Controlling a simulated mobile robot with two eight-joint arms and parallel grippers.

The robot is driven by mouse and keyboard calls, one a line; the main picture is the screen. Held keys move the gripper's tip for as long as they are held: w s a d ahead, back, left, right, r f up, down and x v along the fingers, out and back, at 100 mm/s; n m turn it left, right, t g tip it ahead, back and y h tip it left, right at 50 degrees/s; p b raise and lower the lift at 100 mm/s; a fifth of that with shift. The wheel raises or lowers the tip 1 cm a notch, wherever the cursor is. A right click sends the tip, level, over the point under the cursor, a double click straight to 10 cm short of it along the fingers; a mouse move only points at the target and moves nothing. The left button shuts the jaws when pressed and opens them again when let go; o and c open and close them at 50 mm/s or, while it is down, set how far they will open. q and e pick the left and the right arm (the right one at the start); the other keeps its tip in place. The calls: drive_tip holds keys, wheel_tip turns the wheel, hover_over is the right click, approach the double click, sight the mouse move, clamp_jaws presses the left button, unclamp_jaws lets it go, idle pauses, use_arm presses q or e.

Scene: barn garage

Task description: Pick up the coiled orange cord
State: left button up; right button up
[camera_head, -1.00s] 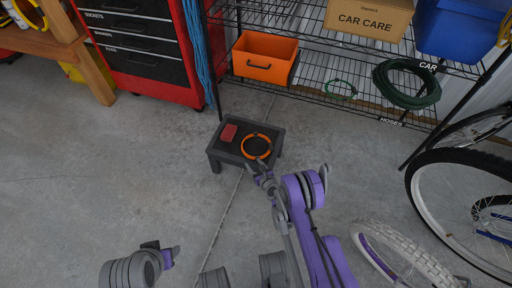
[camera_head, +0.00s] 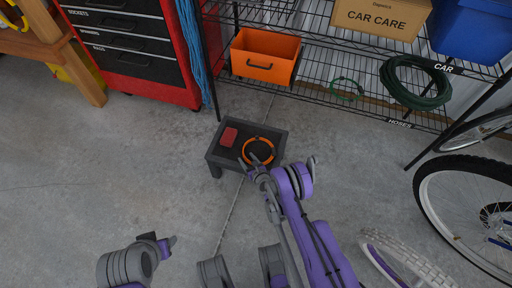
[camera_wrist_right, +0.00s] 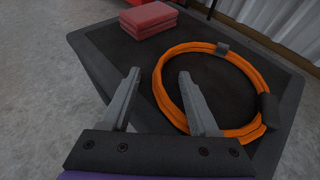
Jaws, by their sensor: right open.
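The coiled orange cord (camera_head: 268,139) lies flat as a ring on a low dark grey stool (camera_head: 224,161). In the right wrist view the cord (camera_wrist_right: 160,88) has dark wraps on its far and right sides. My right gripper (camera_head: 258,162) is at the cord's near side. In the wrist view its fingers (camera_wrist_right: 160,84) are open, one left of the cord's near-left strand and one over the ring's inside; whether they touch it is unclear. My left gripper (camera_head: 168,242) is low at the left, away from the stool; its fingers are too small to read.
A red block (camera_head: 229,136) lies on the stool, left of the cord; it also shows in the wrist view (camera_wrist_right: 150,19). A red tool chest (camera_head: 176,75) and a wire shelf (camera_head: 335,98) stand behind. A bicycle wheel (camera_head: 425,205) is at right. Floor left of the stool is clear.

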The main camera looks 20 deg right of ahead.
drive_tip(key=shift+s+r, duration=0.15)
drive_tip(key=shift+s, duration=0.05)
drive_tip(key=shift+c, duration=0.6)
use_arm(q)
drive_tip(key=shift+s, duration=0.25)
use_arm(e)
clamp_jaws()
use_arm(q)
drive_tip(key=p+v, duration=0.2)
drive_tip(key=shift+w+r+p, duration=0.15)
drive_tip(key=shift+r+p, duration=0.05)
drive_tip(key=shift+p, duration=0.15)
use_arm(e)
wheel_tip(320, 180, up, 10)
